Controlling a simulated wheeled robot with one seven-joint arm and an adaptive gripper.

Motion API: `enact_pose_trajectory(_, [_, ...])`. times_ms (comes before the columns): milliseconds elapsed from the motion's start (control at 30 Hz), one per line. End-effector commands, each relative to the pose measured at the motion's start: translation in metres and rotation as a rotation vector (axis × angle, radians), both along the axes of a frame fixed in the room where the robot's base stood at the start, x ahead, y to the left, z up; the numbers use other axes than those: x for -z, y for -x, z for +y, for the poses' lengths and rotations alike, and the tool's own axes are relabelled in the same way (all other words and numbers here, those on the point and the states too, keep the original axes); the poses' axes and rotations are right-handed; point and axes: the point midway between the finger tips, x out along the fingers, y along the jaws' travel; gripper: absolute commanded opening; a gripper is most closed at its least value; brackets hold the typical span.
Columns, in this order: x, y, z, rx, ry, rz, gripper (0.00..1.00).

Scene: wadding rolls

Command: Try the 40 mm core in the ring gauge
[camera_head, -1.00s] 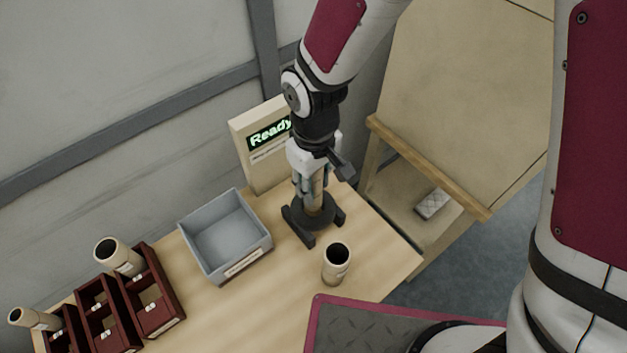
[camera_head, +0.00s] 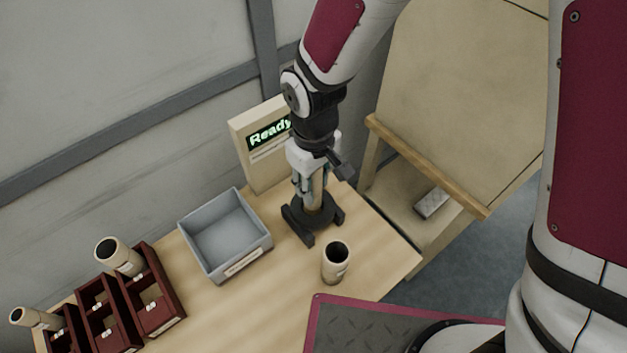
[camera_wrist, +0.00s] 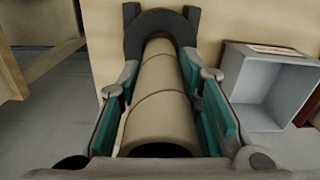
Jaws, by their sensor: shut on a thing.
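My gripper (camera_head: 313,182) is shut on a tan cardboard core (camera_head: 314,196) held upright above the black ring gauge (camera_head: 325,222) on the table. In the wrist view the core (camera_wrist: 160,100) lies between the teal finger pads of my gripper (camera_wrist: 165,95), and its far end meets the ring gauge (camera_wrist: 133,42). The ring surrounds that end in this view. How deep the core sits in the ring is hidden. The core's size marking cannot be read.
A display (camera_head: 262,140) reading "Ready" stands behind the gauge. A grey bin (camera_head: 262,246) is to its left; it also shows in the wrist view (camera_wrist: 228,85). Another core (camera_head: 336,265) stands at the front. Dark red racks (camera_head: 160,318) with cores are at lower left.

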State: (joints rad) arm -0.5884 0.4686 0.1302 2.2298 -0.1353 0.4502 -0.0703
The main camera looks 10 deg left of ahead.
Motion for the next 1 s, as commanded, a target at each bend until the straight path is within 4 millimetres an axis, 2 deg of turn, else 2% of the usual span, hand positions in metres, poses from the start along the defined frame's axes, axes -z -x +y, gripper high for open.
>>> enact_pose_trajectory(1000, [0.0094,-0.0001,0.0,0.0,0.0,0.0,0.05])
